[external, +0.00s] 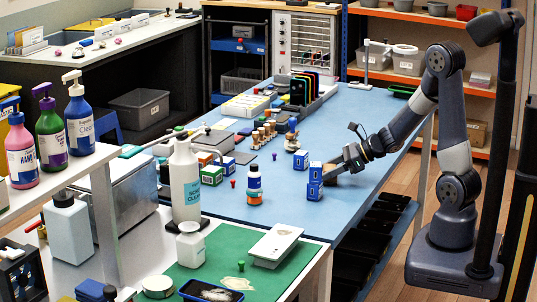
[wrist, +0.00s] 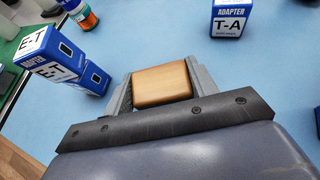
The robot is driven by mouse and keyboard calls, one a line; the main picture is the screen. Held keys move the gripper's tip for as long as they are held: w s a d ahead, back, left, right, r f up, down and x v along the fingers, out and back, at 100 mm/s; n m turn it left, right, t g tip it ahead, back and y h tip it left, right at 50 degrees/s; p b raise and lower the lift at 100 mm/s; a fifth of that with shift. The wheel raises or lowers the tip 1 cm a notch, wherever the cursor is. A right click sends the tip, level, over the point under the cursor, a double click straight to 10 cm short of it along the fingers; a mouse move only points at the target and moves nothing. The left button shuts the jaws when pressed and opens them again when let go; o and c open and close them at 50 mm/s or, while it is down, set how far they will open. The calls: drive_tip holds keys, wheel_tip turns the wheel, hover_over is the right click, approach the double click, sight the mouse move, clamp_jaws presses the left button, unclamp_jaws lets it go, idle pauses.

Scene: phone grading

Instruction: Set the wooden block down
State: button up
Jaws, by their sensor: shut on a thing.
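The wooden block (wrist: 162,82) is a light tan, rounded rectangular piece. It sits between the two grey fingers of my gripper (wrist: 160,76) in the wrist view, with a finger on each side of it. In the external view my gripper (external: 343,163) is low over the blue table, just right of the blue adapter boxes, which partly hide the block. Whether the block touches the table is hard to tell.
Two blue adapter boxes marked E-T (wrist: 62,62) stand close to the left of my gripper. Another box, marked T-A (wrist: 231,18), stands ahead to the right. An orange-and-blue bottle (external: 254,185) stands farther left. Bare blue table (external: 375,110) lies behind my gripper.

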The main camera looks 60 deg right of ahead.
drive_tip(key=shift+f, duration=0.2)
drive_tip(key=o, duration=1)
drive_tip(key=shift+r, duration=0.1)
drive_tip(key=shift+r, duration=0.2)
drive_tip(key=p+v, duration=0.2)
drive_tip(key=v, duration=1)
drive_tip(key=shift+w+f, duration=0.1)
drive_tip(key=shift+f, duration=0.1)
drive_tip(key=b+x, duration=0.1)
drive_tip(key=x, duration=1)
drive_tip(key=shift+w+a+f+b, duration=0.15)
drive_tip(key=shift+w+b, duration=0.05)
drive_tip(key=shift+b, duration=0.2)
drive_tip(key=shift+w+f, duration=0.15)
drive_tip(key=shift+f, duration=0.05)
drive_tip(key=shift+r, duration=0.1)
